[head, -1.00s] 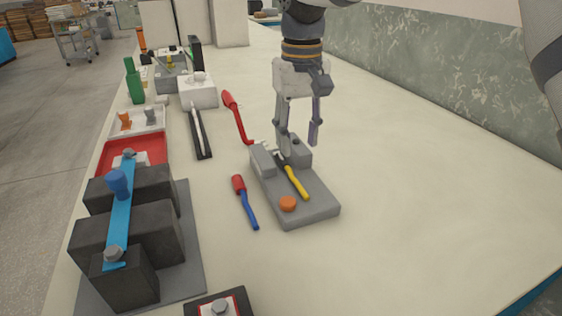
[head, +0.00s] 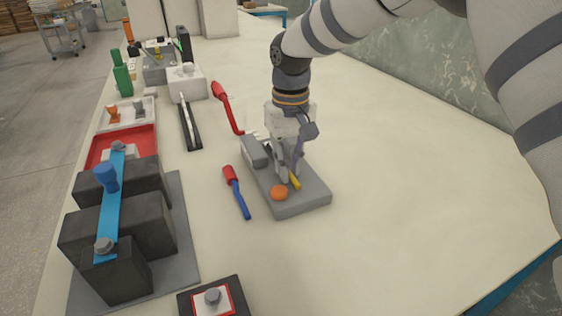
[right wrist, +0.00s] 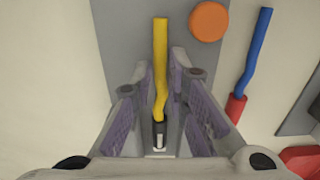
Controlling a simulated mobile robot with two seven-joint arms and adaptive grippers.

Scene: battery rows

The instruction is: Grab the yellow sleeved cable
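The yellow sleeved cable (head: 295,181) lies on a grey fixture block (head: 308,203), mostly hidden by my right gripper in the head view. In the right wrist view the yellow cable (right wrist: 160,65) runs between the fingers, with a black end nearest the palm. My right gripper (head: 288,176) is low over the block, open, with a finger on either side of the cable. Gaps show between the cable and both fingers (right wrist: 160,88) in the wrist view. My left gripper is not in view.
An orange knob (head: 279,193) sits on the same block. A blue cable with a red end (head: 237,192) lies just left of it, and a red bent handle (head: 228,107) behind. A dark clamp fixture with a blue bar (head: 112,205) stands further left. The table's right side is clear.

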